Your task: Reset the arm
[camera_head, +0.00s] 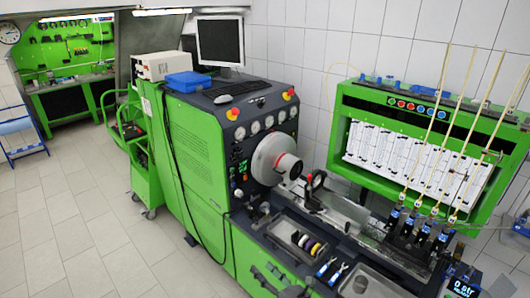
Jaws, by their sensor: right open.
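The task names only the arm and no object. I cannot make out my left gripper or left arm in the head view.
The green pump test bench (200,130) fills the middle, with a monitor (220,40), keyboard and blue box (188,81) on top. Coloured rings (308,243) lie in its tray. Upright tubes stand before a green-framed panel (425,115). Tiled floor (60,210) at left is clear.

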